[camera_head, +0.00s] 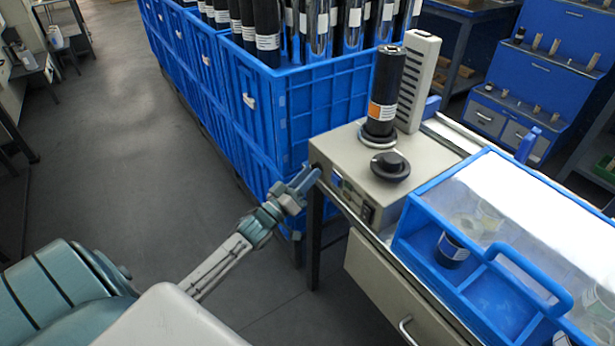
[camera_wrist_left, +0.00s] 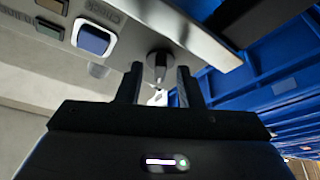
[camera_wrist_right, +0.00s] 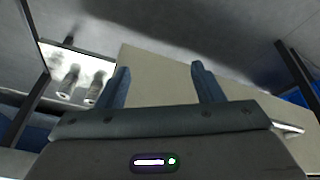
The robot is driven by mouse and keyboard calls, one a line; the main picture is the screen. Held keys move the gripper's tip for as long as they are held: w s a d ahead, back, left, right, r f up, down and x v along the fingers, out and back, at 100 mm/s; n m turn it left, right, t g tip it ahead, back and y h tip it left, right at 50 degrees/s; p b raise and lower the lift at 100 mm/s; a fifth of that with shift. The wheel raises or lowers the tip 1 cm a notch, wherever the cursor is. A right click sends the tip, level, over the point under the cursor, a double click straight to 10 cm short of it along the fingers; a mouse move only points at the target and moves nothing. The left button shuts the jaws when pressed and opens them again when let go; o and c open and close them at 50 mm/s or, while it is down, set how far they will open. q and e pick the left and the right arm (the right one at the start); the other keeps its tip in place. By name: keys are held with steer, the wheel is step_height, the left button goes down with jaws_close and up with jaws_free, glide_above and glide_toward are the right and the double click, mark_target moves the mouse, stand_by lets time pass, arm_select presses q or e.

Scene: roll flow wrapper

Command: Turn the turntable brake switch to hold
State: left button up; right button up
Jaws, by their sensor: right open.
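The turntable brake switch (camera_wrist_left: 158,64), a small round grey knob with a light tip, sits on the light front panel of the beige turntable unit (camera_head: 345,165). In the head view my left gripper (camera_head: 312,176) is at the left end of that panel and hides the switch. In the left wrist view my left gripper (camera_wrist_left: 159,82) is open, with one finger on each side of the switch and visible gaps; I cannot tell if either touches. My right gripper (camera_wrist_right: 160,80) is open and empty, facing a plain beige surface.
A dark roll (camera_head: 384,95) stands on the unit beside a black knob (camera_head: 390,166). A blue-framed clear cover (camera_head: 470,190) is at the right. Blue crates (camera_head: 300,110) of rolls stand behind. A square blue button (camera_wrist_left: 93,39) is left of the switch. The floor at left is clear.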

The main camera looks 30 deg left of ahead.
arm_select(q)
steer(key=shift+w, duration=0.1)
jaws_close()
arm_select(e)
steer(key=shift+f, duration=0.1)
arm_select(q)
steer(key=shift+w+a+m+g+h+b, duration=0.15)
steer(key=shift+m+g+h+b, duration=0.45)
steer(key=shift+m+h, duration=1.5)
steer(key=shift+s+a+m+g+h+b, duration=0.15)
steer(key=shift+m+g+h+b, duration=0.4)
steer(key=shift+m, duration=3.1)
steer(key=shift+w+a+m+g+h+b, duration=0.15)
steer(key=shift+m+g+h+b, duration=0.4)
steer(key=shift+m+h, duration=1.6)
arm_select(e)
steer(key=shift+w+a+f+t+y, duration=0.4)
steer(key=shift+w+a+f+t, duration=0.25)
steer(key=shift+a+f+t, duration=0.2)
steer(key=shift+w+a+f+t+y, duration=0.4)
steer(key=shift+w+a+f+t, duration=0.25)
steer(key=shift+a+f+t, duration=0.15)
arm_select(q)
steer(key=shift+m+y, duration=0.6)
steer(key=shift+m, duration=0.4)
arm_select(e)
steer(key=shift+d, duration=0.1)
